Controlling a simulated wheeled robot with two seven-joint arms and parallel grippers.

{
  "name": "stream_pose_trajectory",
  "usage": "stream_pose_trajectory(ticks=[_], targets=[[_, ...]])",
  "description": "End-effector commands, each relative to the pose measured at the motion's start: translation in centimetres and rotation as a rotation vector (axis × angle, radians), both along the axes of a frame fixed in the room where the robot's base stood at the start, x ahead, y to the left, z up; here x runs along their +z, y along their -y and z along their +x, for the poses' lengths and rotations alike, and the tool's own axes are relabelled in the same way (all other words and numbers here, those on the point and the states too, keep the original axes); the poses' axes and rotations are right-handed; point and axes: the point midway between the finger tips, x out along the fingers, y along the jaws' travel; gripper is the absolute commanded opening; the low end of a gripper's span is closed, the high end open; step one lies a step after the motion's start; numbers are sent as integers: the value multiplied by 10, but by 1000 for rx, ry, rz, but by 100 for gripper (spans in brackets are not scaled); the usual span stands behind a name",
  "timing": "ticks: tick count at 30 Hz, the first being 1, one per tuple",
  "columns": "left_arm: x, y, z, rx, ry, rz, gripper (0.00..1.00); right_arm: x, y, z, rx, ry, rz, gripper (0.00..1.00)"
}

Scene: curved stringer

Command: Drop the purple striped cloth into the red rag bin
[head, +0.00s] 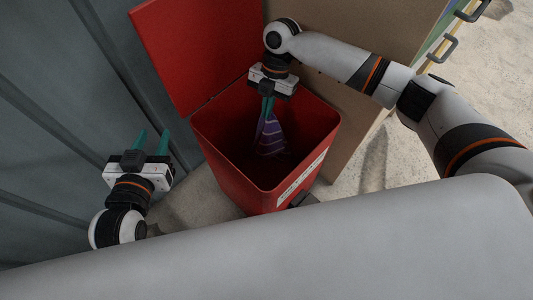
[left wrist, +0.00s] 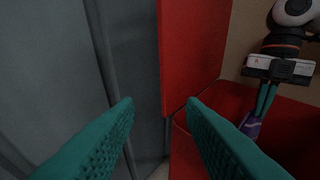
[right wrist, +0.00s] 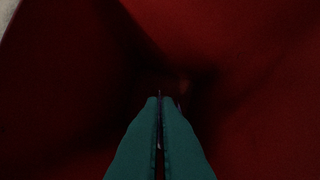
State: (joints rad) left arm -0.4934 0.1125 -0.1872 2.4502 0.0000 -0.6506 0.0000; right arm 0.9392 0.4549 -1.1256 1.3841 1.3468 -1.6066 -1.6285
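The purple striped cloth (head: 270,137) hangs from my right gripper (head: 267,101), inside the mouth of the red rag bin (head: 228,166). The right fingers are closed together on it. In the right wrist view the right gripper (right wrist: 160,100) points down into the dark red inside of the bin, and only a thin bit of cloth shows between the fingertips. The cloth (left wrist: 250,127) also shows in the left wrist view at the right. My left gripper (head: 152,140) is open and empty, left of the bin. Its spread fingers also show in the left wrist view (left wrist: 160,108).
The bin's red lid (head: 190,50) stands open at the back left. A grey ribbed wall (head: 60,90) runs along the left. A brown panel (head: 345,30) stands behind the bin, with handled fronts at the top right. Bare floor (head: 385,165) lies right of the bin.

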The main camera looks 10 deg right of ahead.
Motion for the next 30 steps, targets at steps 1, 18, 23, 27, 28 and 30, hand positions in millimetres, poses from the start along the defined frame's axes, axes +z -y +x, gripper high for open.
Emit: stream_pose_trajectory(ticks=[1, 18, 23, 27, 28, 30], targets=[[4, 2, 3, -3, 44, -11, 36, -4, 0, 0, 0, 0, 0, 0], [43, 10, 11, -18, 280, -71, 36, -11, 0, 0, 0, 0, 0, 0], [43, 10, 11, -18, 279, -71, 36, -10, 0, 0, 0, 0, 0, 0], [43, 10, 11, -18, 278, -70, 36, -11, 0, 0, 0, 0, 0, 25], [43, 10, 11, -18, 278, -70, 36, -11, 0, 0, 0, 0, 0, 28], [43, 10, 11, -18, 278, -70, 36, -11, 0, 0, 0, 0, 0, 28]])
